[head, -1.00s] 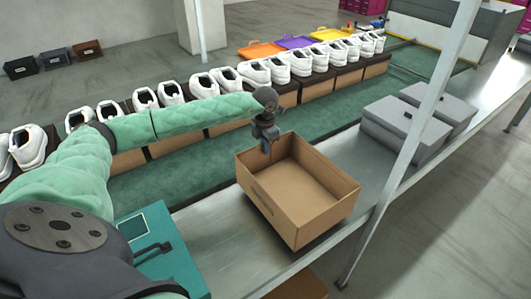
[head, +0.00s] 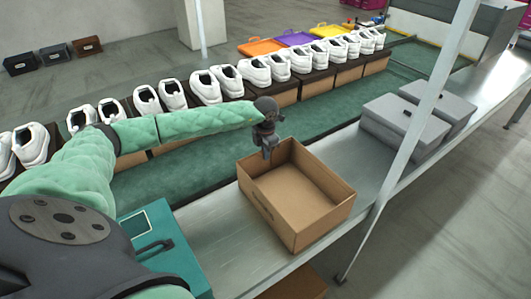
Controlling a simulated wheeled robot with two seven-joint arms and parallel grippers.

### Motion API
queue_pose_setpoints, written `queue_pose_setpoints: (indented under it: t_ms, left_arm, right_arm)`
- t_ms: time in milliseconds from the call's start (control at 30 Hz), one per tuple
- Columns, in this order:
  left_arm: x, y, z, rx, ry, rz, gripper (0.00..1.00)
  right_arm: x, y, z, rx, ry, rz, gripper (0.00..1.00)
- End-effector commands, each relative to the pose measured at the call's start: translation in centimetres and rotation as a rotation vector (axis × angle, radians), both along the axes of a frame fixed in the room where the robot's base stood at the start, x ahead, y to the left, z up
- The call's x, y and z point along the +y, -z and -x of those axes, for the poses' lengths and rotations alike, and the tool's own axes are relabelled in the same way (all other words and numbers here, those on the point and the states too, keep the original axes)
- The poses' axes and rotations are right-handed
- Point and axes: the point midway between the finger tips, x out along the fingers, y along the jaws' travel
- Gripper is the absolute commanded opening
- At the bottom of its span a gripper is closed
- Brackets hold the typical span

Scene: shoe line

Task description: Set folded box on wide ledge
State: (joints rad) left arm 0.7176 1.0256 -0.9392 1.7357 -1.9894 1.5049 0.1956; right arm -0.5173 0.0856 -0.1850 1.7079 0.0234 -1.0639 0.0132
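An open brown cardboard box (head: 318,224), empty inside, is upright on the grey metal ledge (head: 222,240) beside the green conveyor. Its near lower edge lies close to the ledge's front side. My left gripper (head: 267,152) is at the box's far-left wall, with its fingers over the top rim, and appears shut on that wall. The exact finger contact is small and partly hidden. My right gripper is not in view.
Two grey lidded boxes (head: 405,128) stand farther along the ledge. A slanted light post (head: 412,146) rises just right of the cardboard box. White shoes on boxes line the conveyor (head: 212,172). A teal device (head: 158,238) is at lower left.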

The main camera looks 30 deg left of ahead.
Motion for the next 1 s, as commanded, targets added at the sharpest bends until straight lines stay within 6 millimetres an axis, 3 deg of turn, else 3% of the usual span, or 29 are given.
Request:
queue_pose_setpoints:
  t_ms: [200, 333, 800, 933, 1000]
  left_arm:
    - [0.0, 0.1, 0.0, 0.0, 0.0, 0.0, 0.0]
    - [0.0, 0.1, 0.0, 0.0, 0.0, 0.0, 0.25]
    - [0.0, -0.2, 0.0, 0.0, 0.0, 0.0, 0.25]
    - [0.0, -0.8, -0.1, -0.001, 0.0, -0.001, 0.25]
    - [0.0, -1.3, -0.1, -0.002, 0.001, -0.001, 0.25]
  right_arm:
    - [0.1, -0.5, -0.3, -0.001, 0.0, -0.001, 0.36]
    - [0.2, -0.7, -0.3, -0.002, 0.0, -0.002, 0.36]
    - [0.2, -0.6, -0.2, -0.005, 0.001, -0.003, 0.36]
    - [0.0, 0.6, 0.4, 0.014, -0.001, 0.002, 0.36]
    - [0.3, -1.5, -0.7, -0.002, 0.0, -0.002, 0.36]
